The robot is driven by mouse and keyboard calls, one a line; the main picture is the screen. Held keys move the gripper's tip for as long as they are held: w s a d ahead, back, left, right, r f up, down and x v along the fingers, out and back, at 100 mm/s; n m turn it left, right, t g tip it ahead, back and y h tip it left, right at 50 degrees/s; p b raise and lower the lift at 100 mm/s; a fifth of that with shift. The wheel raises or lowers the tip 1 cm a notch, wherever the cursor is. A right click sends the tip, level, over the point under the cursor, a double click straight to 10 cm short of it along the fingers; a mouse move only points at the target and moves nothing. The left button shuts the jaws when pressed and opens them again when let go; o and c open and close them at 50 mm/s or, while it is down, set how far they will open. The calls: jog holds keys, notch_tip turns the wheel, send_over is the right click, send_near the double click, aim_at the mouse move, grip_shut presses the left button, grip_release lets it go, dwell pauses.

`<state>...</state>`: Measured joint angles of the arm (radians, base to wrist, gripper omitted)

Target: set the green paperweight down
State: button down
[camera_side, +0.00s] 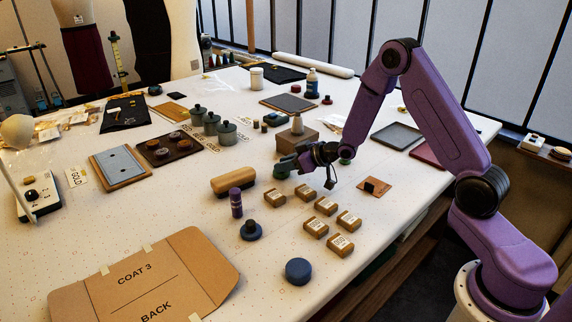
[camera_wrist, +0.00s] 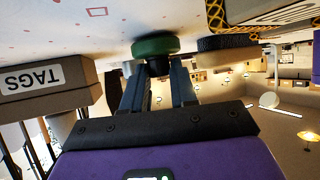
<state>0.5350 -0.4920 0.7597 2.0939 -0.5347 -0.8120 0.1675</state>
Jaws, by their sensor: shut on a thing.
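The green paperweight (camera_wrist: 156,47) is a round green disc with a dark knob. In the wrist view it is at the top middle, between the ends of my fingers. My gripper (camera_wrist: 158,72) is shut on its knob. In the side view my gripper (camera_side: 293,164) reaches left over the middle of the table, with the paperweight (camera_side: 282,171) at its tips, tilted or low over the white surface. I cannot tell whether its base touches the table.
A cardboard box labelled TAGS (camera_wrist: 45,88) stands close beside my gripper. Several small labelled blocks (camera_side: 315,227), a wooden brush (camera_side: 232,180), a purple cylinder (camera_side: 236,203) and a blue knobbed weight (camera_side: 251,231) stand nearer the camera. Bare table lies left of the brush.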

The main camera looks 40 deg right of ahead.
jog(key=shift+f, duration=0.2)
jog(key=c, duration=0.9)
grip_release()
